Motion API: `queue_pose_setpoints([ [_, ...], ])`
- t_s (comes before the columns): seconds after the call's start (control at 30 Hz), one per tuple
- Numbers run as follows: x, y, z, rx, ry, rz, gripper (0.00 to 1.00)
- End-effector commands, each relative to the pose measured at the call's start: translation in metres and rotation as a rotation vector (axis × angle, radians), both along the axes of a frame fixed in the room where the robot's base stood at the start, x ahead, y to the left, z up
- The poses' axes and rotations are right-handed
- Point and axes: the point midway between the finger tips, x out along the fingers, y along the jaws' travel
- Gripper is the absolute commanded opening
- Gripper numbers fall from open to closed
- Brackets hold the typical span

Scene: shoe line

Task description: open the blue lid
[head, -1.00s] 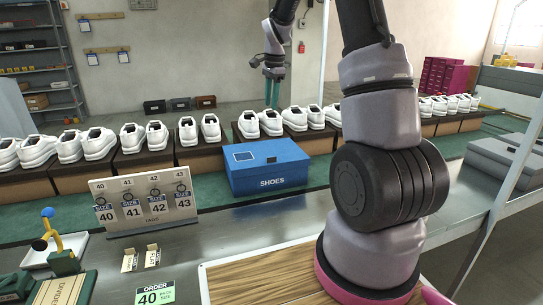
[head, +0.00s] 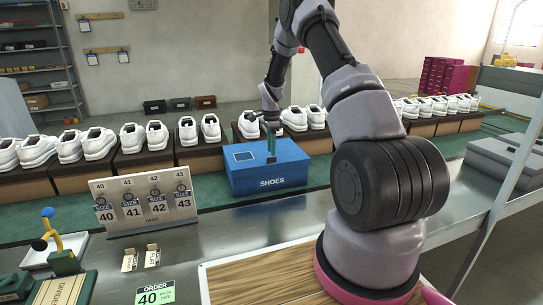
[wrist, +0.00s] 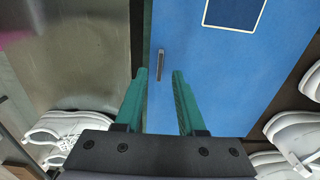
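The blue lid (head: 240,167) tops the blue shoe box (head: 247,186), whose front reads SHOES. The lid lies flat and closed, with a pale-outlined square on its top. In the wrist view the lid (wrist: 225,70) fills much of the picture, and its thin dark handle (wrist: 160,63) shows near one edge. My gripper (head: 272,157) is above the lid, pointing down. In the wrist view its two green fingers (wrist: 160,74) are apart, one on each side of the handle's line, with nothing held. Whether the fingertips touch the lid cannot be told.
White shoes (head: 84,144) on brown boxes line the green belt on both sides of the blue box. A tag stand (head: 145,210) and an order card (head: 155,294) are in front. A wooden board (head: 250,280) lies near my base.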

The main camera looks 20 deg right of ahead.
Motion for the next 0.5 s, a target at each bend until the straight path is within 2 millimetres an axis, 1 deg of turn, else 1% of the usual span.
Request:
queue_pose_setpoints([
  [0.03,-0.001,0.0,-0.009,0.001,0.002,-0.001,0.39],
  [0.1,-0.001,-0.001,-0.019,0.0,0.002,-0.002,0.39],
  [0.2,0.0,-0.001,-0.027,0.0,0.0,-0.001,0.39],
  [0.33,0.0,0.0,-0.033,0.0,0.0,-0.001,0.39],
  [0.5,0.0,0.0,-0.033,0.0,-0.001,-0.001,0.39],
])
